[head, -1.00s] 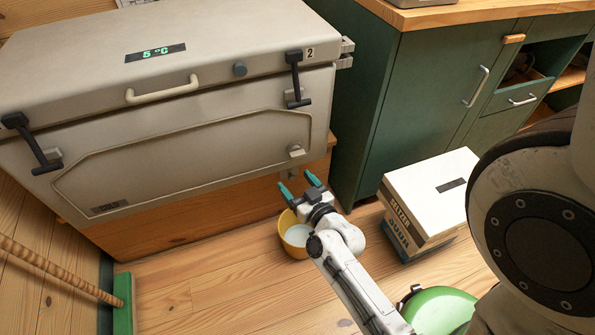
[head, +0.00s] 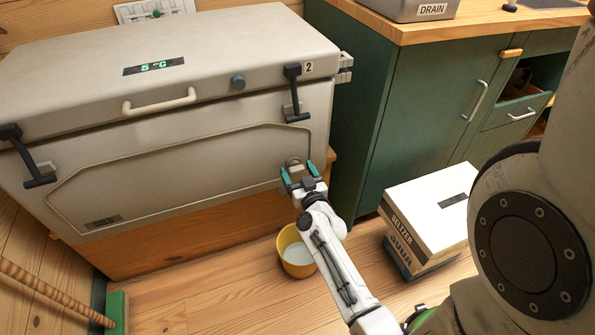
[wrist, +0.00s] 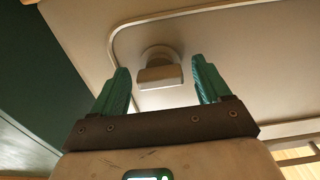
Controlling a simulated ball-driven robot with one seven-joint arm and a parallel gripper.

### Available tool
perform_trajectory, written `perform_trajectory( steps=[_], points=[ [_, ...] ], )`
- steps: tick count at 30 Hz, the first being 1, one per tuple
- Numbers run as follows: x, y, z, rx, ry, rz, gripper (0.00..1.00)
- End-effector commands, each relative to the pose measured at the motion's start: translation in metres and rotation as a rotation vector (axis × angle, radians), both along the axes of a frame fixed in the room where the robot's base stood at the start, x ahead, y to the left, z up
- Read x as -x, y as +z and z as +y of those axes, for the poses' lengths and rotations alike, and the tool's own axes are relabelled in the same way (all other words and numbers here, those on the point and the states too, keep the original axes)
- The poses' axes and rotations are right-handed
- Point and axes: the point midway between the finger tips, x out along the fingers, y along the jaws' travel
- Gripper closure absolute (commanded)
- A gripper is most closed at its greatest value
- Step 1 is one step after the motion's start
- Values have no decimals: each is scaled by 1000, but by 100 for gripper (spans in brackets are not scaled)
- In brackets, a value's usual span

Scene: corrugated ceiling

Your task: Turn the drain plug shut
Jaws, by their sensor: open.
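The drain plug (head: 293,162) is a small grey fitting low on the right of the cooler's (head: 160,175) front face. In the wrist view the plug (wrist: 160,76) shows a round base and a blocky handle. My gripper (head: 299,178) is right in front of it in the head view. In the wrist view my gripper (wrist: 164,85) has its two teal fingers spread, one to each side of the plug, with clear gaps. Nothing is held. Part of the plug is hidden behind the gripper in the head view.
A yellow bucket (head: 296,258) with pale liquid stands on the floor below the plug. A white box (head: 428,215) stands to its right, before a green cabinet (head: 425,105). A broom (head: 60,290) lies at the lower left. The floor between is clear.

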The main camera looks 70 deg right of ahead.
Motion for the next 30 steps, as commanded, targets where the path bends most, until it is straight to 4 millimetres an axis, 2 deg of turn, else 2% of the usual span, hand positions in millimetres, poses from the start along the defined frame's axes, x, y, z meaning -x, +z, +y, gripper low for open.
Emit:
perform_trajectory(
  steps=[10,27,30],
  points=[
    [-3,0,-3,-1,1,1,23],
    [-3,0,-3,-1,1,1,77],
    [-3,0,-3,-1,1,0,79]
  ],
)
